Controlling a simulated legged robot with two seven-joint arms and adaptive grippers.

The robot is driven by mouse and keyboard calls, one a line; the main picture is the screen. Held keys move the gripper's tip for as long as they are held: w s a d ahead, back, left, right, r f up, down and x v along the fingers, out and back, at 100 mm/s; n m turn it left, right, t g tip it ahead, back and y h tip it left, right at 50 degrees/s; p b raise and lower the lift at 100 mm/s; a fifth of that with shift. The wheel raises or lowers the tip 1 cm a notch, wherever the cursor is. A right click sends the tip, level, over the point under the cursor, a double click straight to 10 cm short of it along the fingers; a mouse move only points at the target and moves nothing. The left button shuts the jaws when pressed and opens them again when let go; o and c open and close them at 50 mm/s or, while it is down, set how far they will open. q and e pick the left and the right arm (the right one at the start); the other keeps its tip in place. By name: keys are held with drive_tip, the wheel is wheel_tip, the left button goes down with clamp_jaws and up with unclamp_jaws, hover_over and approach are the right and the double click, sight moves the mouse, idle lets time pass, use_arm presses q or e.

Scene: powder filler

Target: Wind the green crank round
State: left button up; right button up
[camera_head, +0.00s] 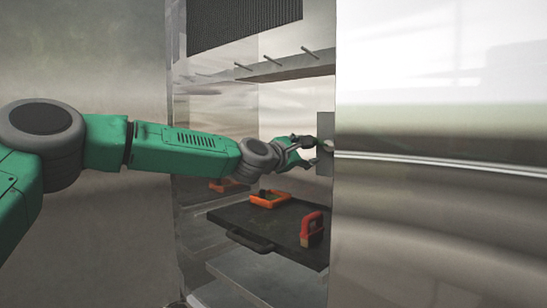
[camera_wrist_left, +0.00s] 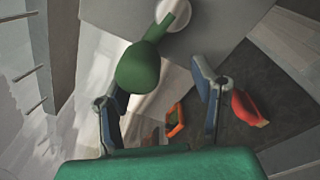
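The green crank (camera_wrist_left: 138,68) shows in the left wrist view as a rounded dark green knob on a short green arm. The arm runs up to a pale round hub (camera_wrist_left: 172,14) on a grey plate. In the head view I cannot make out the crank; only the grey plate (camera_head: 325,125) shows. My left gripper (camera_head: 308,152) is open, its fingers apart, just left of that plate. In the left wrist view its fingers (camera_wrist_left: 160,80) are spread, and the knob is near the left fingertip. I cannot tell whether they touch. My right gripper is not in view.
A black tray (camera_head: 275,225) sits below my gripper, with an orange frame-like item (camera_head: 268,198) and a red item (camera_head: 312,228) on it. A shelf with pegs (camera_head: 290,68) is above. Metal walls (camera_head: 430,230) stand close on both sides of the opening.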

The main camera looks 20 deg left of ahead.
use_arm(q)
drive_tip(key=s+a+n, duration=0.1)
drive_tip(key=s+a, duration=0.2)
drive_tip(key=s, duration=1)
drive_tip(key=shift+s+a+f+n+b, duration=0.15)
drive_tip(key=shift+a+f+n+b, duration=0.15)
drive_tip(key=shift+b, duration=0.15)
drive_tip(key=shift+d, duration=0.1)
drive_tip(key=shift+d, duration=0.1)
